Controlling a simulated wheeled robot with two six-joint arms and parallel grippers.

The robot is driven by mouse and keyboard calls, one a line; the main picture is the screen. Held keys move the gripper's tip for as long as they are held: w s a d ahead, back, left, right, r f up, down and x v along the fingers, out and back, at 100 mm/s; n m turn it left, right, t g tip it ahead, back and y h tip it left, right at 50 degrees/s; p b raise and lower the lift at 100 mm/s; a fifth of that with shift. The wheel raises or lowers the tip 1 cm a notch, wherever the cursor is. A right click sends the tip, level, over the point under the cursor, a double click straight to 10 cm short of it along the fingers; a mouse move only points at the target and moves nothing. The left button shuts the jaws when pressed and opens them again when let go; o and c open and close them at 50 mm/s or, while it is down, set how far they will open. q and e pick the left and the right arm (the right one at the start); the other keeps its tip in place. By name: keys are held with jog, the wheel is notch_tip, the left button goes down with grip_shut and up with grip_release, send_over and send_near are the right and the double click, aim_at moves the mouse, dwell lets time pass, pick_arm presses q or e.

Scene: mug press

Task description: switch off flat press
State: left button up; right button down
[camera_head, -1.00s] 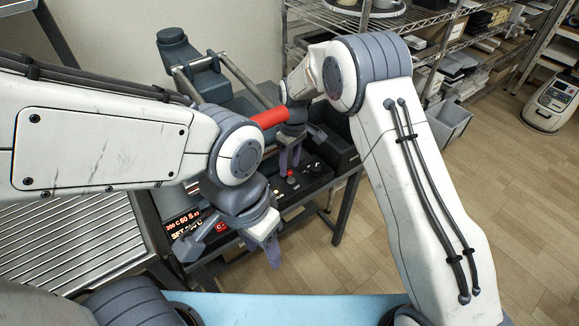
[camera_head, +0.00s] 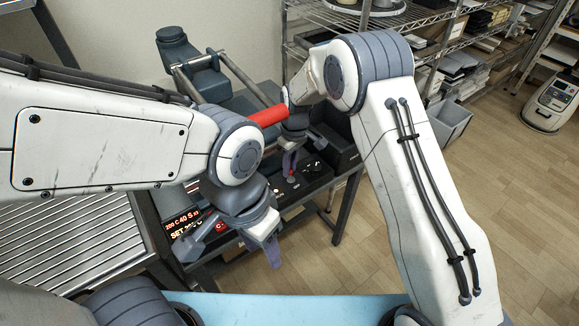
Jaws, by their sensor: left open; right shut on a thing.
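The flat press is a dark grey machine (camera_head: 240,105) with a red handle bar (camera_head: 268,116), on a dark table at centre. A lit display (camera_head: 182,222) with red and white characters shows at its left front, partly behind my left gripper. A small red-tipped switch (camera_head: 291,179) stands on the black control panel (camera_head: 316,171) at the right front. My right gripper (camera_head: 290,175) points down at that panel, shut on the switch. My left gripper (camera_head: 231,250) is open and empty in front of the press, with its fingers spread apart.
A slatted metal surface (camera_head: 70,250) lies at the left. Wire shelves (camera_head: 450,50) with boxes and papers stand behind at the right, with a grey bin (camera_head: 452,122) below. The wooden floor (camera_head: 500,210) at the right is clear.

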aim_at(291, 176)
jog(key=shift+s+d+f+t+b, duration=0.15)
jog(key=shift+t+b, duration=0.25)
jog(key=shift+b, duration=0.25)
jog(key=t+y+b, duration=0.1)
jog(key=b, duration=0.6)
jog(key=s+d+t+y+b, duration=0.1)
jog(key=t+b, duration=0.1)
jog(key=b, duration=0.5)
jog(key=s+t+y+b, duration=0.1)
jog(key=b, duration=0.5)
jog(key=shift+d+f+y+b, duration=0.25)
jog(key=shift+y+b, duration=0.15)
jog(key=shift+r+t+b, duration=0.2)
jog(key=shift+t+b, duration=0.2)
jog(key=shift+b, duration=0.3)
jog(key=c, duration=0.7)
grip_release()
jog(key=shift+s, duration=0.1)
jog(key=shift+c, duration=0.2)
jog(key=p+v, duration=0.2)
jog(key=v, duration=0.8)
jog(key=shift+d+r+p, duration=0.2)
jog(key=shift+d+p, duration=0.05)
jog(key=shift+p, duration=0.1)
jog(key=shift+s, duration=0.1)
